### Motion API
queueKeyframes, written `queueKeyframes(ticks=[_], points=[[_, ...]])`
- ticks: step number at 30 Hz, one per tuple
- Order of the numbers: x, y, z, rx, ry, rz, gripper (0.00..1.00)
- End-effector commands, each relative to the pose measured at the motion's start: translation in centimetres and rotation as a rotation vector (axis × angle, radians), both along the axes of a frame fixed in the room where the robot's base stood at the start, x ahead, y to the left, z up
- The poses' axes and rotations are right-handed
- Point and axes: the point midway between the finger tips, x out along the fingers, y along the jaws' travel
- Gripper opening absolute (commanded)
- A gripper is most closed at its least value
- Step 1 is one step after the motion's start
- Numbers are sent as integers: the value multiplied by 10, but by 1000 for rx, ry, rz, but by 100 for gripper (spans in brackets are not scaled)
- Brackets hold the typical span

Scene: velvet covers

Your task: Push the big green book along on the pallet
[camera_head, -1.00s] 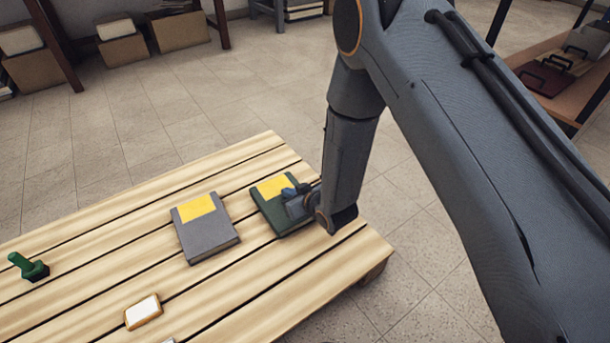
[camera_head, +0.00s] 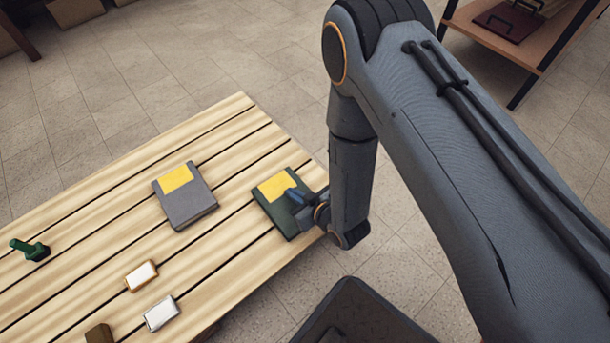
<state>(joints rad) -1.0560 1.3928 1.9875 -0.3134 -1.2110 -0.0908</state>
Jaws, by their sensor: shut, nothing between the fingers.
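The big green book (camera_head: 270,208) lies flat near the right end of the slatted wooden pallet (camera_head: 110,215). It has a yellow patch on its cover. My gripper (camera_head: 292,196) is shut with nothing in it, at the book's right side, over or against its cover near the right edge. I cannot tell whether it touches the book. My wrist hides part of the book's right edge.
A grey book (camera_head: 190,208) with a yellow patch lies left of the green one, with a gap between. A green-handled stamp (camera_head: 35,251), two small pale blocks (camera_head: 141,275) (camera_head: 162,313) and a brown block (camera_head: 99,334) are also on the pallet. A shelf (camera_head: 520,40) stands at the back right.

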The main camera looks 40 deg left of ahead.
Motion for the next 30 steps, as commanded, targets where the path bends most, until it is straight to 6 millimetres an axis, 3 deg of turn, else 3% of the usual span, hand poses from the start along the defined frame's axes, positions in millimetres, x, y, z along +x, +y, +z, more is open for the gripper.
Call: queueKeyframes(ticks=[1, 3, 13, 20, 28, 30], points=[[-11, -11, -9, -32, 12, 9, 0], [-14, -11, -10, -31, 12, 16, 0], [-14, -12, -11, -30, 12, 16, 0], [-14, -12, 4, -29, 11, 14, 0], [-11, -11, 9, -25, 10, 12, 0], [-12, -22, 8, -28, 11, 10, 0]])
